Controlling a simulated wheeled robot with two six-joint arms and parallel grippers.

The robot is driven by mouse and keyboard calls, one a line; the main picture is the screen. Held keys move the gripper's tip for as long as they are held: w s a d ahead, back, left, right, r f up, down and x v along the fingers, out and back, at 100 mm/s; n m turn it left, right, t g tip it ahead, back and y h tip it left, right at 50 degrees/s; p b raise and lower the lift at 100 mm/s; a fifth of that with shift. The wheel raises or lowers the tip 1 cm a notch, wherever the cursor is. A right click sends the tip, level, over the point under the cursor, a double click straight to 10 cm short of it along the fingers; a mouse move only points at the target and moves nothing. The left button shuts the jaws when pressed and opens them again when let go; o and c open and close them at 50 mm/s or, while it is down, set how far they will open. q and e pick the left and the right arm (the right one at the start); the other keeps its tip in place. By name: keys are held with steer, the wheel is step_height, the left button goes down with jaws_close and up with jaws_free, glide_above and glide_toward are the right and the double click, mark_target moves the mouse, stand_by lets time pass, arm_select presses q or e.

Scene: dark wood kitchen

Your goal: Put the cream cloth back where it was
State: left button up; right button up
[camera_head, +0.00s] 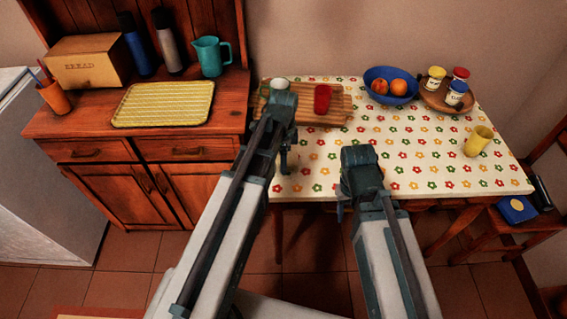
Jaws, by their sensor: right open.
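I see no separate cream cloth; the table top (400,172) is cream with a red, yellow and green flower pattern. My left gripper (286,163) hangs at the left end of the table, in front of the wooden board; its fingers are too small and dark to judge. My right gripper (343,208) is open over the table's front edge, mostly hidden behind its own wrist. I see nothing held in it.
A wooden board (340,107) bears a red cup (322,98) and a pale cup (279,86). A blue fruit bowl (376,75), a round tray with jars (434,99) and a yellow cup (478,141) stand farther right. A yellow tray (165,104) lies on the sideboard (75,122).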

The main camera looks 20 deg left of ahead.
arm_select(q)
steer(key=shift+f, duration=0.15)
steer(key=o, duration=1.1)
step_height(320, 180, up, 12)
steer(key=p, duration=1.2)
steer(key=shift+r, duration=0.25)
steer(key=s+d+n, duration=0.3)
steer(key=s, duration=0.1)
steer(key=s+d+n, duration=0.4)
steer(key=s, duration=0.1)
steer(key=s+d+n+y, duration=0.1)
steer(key=s+d+n, duration=0.2)
steer(key=s+n, duration=0.1)
steer(key=shift+s+d, duration=0.2)
steer(key=shift+s, duration=0.5)
